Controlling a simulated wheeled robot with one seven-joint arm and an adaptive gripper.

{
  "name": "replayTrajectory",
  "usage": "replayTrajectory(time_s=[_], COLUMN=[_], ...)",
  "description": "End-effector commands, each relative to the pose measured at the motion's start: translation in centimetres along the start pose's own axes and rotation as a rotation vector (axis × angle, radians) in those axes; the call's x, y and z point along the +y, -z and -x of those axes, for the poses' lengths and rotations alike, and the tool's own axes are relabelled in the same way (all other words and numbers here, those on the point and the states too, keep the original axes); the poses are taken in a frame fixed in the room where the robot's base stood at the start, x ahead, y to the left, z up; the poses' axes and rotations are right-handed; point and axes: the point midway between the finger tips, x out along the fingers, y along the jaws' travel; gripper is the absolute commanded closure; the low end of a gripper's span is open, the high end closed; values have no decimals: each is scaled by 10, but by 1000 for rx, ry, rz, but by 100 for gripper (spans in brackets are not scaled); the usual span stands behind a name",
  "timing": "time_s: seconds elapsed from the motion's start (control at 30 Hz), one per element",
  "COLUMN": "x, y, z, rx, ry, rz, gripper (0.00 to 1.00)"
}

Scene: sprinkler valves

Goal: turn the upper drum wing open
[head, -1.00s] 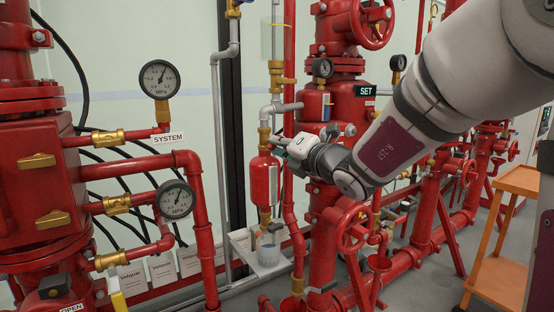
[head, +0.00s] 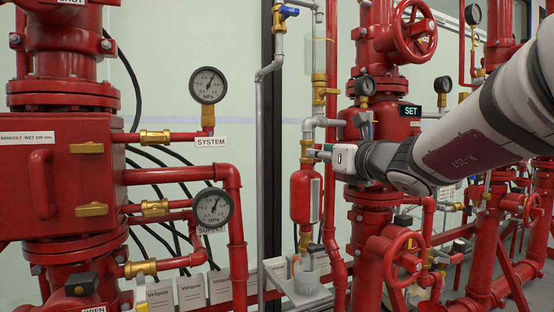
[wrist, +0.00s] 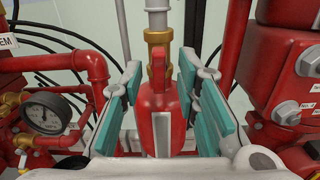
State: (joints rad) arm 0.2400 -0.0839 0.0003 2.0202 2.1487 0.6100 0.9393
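The small red drum (head: 305,196) hangs upright on the grey pipe under a brass fitting (head: 306,150). In the wrist view the drum (wrist: 148,112) stands between my fingers. A narrow red upright wing (wrist: 160,66) shows edge-on above it, in front of the brass.
A thick red riser (head: 367,240) with handwheels (head: 415,38) stands close to the right of the drum. Gauges (head: 208,84) and red pipes (head: 237,230) are on the left. A white tray with a cup (head: 308,283) sits below the drum.

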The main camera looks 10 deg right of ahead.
Motion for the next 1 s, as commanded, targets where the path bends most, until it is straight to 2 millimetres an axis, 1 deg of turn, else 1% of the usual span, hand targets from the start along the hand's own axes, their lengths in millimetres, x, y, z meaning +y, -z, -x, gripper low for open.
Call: replayTrajectory(time_s=[0.13,0.23,0.6,0.7,0.8,1.0], x=[0,0,0,0,0,0], y=[0,0,-1,0,0,0], z=[1,8,58,66,70,70], rx=[0,0,-2,0,-1,0], ry=[-1,0,0,0,0,-1], rz=[-2,-2,-2,-3,-3,-3], gripper=[71,71,71,71,71,71])
